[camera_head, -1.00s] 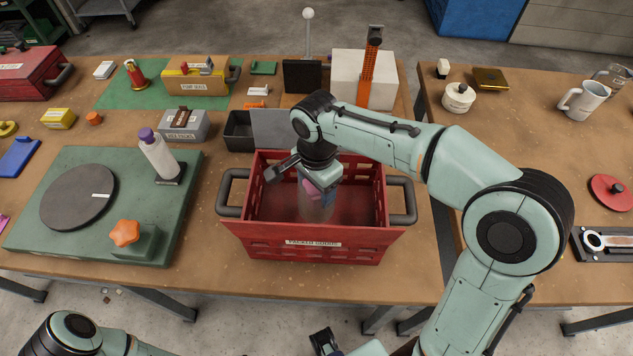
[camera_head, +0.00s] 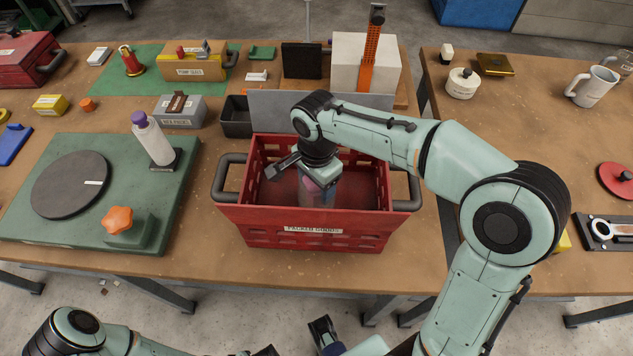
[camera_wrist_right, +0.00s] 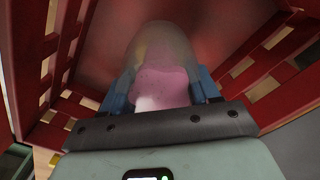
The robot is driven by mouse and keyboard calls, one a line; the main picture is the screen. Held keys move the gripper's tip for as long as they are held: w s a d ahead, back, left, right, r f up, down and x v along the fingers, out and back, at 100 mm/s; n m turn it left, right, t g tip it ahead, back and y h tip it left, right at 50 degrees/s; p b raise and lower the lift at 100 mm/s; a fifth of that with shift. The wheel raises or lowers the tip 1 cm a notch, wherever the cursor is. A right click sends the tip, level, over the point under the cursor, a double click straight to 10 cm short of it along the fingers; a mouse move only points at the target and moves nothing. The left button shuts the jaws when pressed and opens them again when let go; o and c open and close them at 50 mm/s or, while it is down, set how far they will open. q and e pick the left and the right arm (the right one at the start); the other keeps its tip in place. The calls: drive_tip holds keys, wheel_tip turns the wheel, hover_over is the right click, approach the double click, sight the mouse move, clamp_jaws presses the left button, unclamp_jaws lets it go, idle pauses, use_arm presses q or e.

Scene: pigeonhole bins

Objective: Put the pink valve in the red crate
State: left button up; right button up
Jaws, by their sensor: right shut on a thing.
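The red crate (camera_head: 310,242), labelled "PACKED GOODS", stands at the front of the middle table. My right gripper (camera_head: 318,188) points down inside it, below the rim. It is shut on the pink valve (camera_wrist_right: 165,84), which shows between the blue fingers in the right wrist view. A see-through greyish cylinder shape surrounds the pink part. The crate's red walls (camera_wrist_right: 268,62) surround it there; whether the valve touches the floor I cannot tell. My left arm shows at the bottom left; its gripper (camera_head: 295,345) is only partly in view at the bottom edge.
A green board (camera_head: 185,185) with a dark disc, a purple-capped bottle (camera_head: 153,140) and an orange knob (camera_head: 118,220) lies left of the crate. A grey panel (camera_head: 270,105) and a dark bin (camera_head: 237,118) stand close behind it. Bare tabletop lies in front.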

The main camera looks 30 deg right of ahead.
use_arm(q)
drive_tip(key=shift+s+f+b, duration=0.1)
drive_tip(key=shift+f+b, duration=0.2)
use_arm(e)
drive_tip(key=shift+f, duration=0.45)
drive_tip(key=o, duration=1.4)
drive_tip(key=shift+o, duration=0.2)
drive_tip(key=shift+r+p, duration=1.8)
drive_tip(key=shift+r, duration=0.5)
drive_tip(key=shift+r+p, duration=1.55)
drive_tip(key=shift+r, duration=0.75)
use_arm(q)
drive_tip(key=w+r+p, duration=0.2)
drive_tip(key=w+r, duration=0.2)
drive_tip(key=r, duration=0.3)
drive_tip(key=w+r+t+p, duration=0.1)
drive_tip(key=w+r+p, duration=0.2)
drive_tip(key=r, duration=0.3)
drive_tip(key=shift+w+r, duration=0.4)
drive_tip(key=shift+w, duration=0.4)
use_arm(e)
wheel_tip(320, 180, up, 9)
drive_tip(key=shift+f, duration=0.2)
